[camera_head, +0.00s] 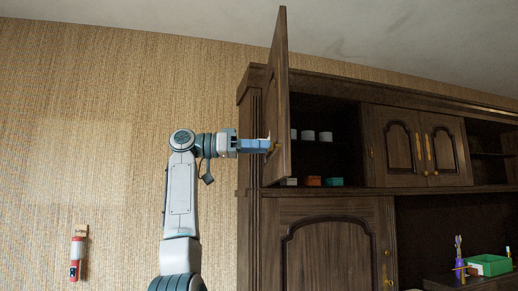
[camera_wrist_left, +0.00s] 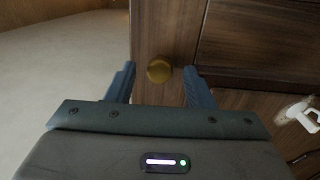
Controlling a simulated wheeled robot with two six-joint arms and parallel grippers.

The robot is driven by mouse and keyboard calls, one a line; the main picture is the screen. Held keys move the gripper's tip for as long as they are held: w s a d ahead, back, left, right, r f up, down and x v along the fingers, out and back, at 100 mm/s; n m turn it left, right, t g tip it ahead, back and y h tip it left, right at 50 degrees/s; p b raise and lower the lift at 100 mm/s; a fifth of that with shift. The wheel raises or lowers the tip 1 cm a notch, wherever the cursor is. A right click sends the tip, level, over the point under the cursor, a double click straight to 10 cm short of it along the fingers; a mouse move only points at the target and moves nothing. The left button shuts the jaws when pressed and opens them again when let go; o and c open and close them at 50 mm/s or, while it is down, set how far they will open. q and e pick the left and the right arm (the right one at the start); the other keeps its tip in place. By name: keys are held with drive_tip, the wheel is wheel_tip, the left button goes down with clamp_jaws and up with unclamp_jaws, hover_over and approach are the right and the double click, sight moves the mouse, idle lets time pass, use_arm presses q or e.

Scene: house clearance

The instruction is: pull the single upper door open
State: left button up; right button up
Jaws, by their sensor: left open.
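The single upper door (camera_head: 279,85) of the dark wooden cabinet (camera_head: 248,130) stands swung open, jutting out toward me and seen nearly edge-on. Its hinge side is at the left of the open compartment (camera_head: 340,118). My left gripper (camera_head: 267,146) is at the door's lower part, coming in from the left. In the left wrist view the brass knob (camera_wrist_left: 159,70) sits between the two spread fingers of my left gripper (camera_wrist_left: 159,78), with a gap on each side. The left gripper is open. My right gripper is in neither view.
White cups (camera_head: 308,135) stand on the compartment's shelf, with an orange box (camera_head: 313,181) and a teal box (camera_head: 335,182) below. Closed double doors (camera_head: 420,147) are to the right. A closed lower door (camera_head: 330,245) is beneath. A red extinguisher (camera_head: 75,262) hangs on the left wall.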

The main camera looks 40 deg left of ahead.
use_arm(q)
drive_tip(key=b+v, duration=0.2)
drive_tip(key=v, duration=0.8)
drive_tip(key=shift+a, duration=0.2)
drive_tip(key=shift+s, duration=0.1)
